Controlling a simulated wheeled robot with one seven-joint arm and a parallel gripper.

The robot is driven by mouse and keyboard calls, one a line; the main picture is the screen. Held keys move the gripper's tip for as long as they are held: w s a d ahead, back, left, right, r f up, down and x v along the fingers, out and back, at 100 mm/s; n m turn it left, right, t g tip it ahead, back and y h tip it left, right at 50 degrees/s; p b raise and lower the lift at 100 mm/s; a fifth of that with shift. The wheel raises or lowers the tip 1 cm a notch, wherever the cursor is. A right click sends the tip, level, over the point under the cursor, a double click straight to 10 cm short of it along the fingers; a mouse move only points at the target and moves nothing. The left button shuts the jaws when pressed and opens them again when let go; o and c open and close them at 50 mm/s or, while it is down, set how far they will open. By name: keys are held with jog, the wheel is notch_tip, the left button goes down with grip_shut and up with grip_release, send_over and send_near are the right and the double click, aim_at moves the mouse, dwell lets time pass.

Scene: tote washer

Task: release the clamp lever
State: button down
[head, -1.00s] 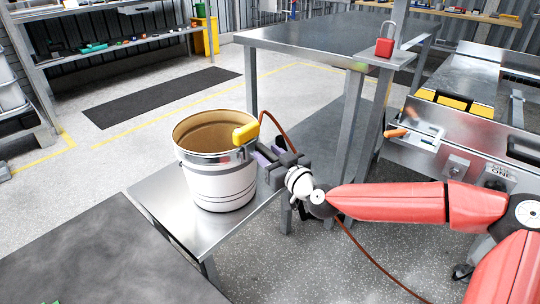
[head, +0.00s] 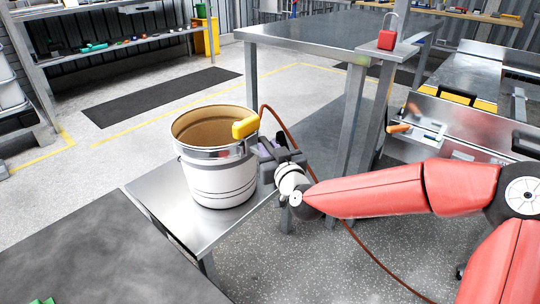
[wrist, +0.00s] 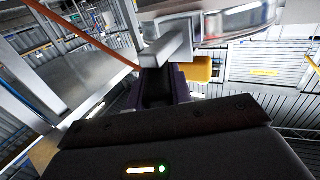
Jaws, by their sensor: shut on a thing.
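A white and metal bucket (head: 218,180) with an open brown inside stands upright on a small steel table. A yellow block (head: 245,128) sits at its right rim; it also shows in the wrist view (wrist: 200,70). My gripper (head: 265,150) is at the bucket's right side, just below the yellow block. In the wrist view my purple-sided fingers (wrist: 160,85) are shut on a grey metal bar (wrist: 172,42), which looks like the clamp lever. The bar lies beside the bucket's curved wall. Its far end and its joint to the bucket are hidden.
A brown cable (head: 285,125) arches from near the yellow block, behind my gripper, to the floor. The small steel table (head: 160,207) ends close by. A larger steel table (head: 320,35) with a red padlock (head: 387,40) stands behind.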

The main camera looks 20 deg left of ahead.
jog(key=m+t+h+b, duration=0.1)
jog(key=m+h+b, duration=0.1)
jog(key=t+h+b, duration=0.1)
jog(key=shift+s+a+f+m+t+h+b, duration=0.1)
jog(key=shift+s+a+m+t+h+b, duration=0.2)
jog(key=shift+a+m+b, duration=0.1)
jog(key=m+t+h+b, duration=0.1)
jog(key=m+h, duration=0.1)
jog(key=h, duration=0.1)
jog(key=shift+h, duration=0.3)
jog(key=m+h, duration=0.1)
jog(key=h, duration=0.1)
jog(key=m+h+p, duration=0.1)
jog(key=m+h, duration=0.2)
jog(key=shift+w+a+r+t+h+p, duration=0.1)
jog(key=shift+a+r+t+h+p, duration=0.1)
jog(key=shift+r+t+h+p, duration=0.15)
jog(key=shift+w+f+m+g+h+p, duration=0.1)
jog(key=shift+m+g+h+p, duration=0.3)
jog(key=shift+m+h+p, duration=0.75)
jog(key=shift+f+m+g+h+p, duration=0.1)
jog(key=shift+m+g+h+p, duration=0.4)
jog(key=shift+h, duration=1.1)
jog(key=shift+m, duration=0.25)
jog(key=c, duration=1.2)
grip_release()
jog(key=shift+c, duration=0.2)
jog(key=shift+f, duration=0.1)
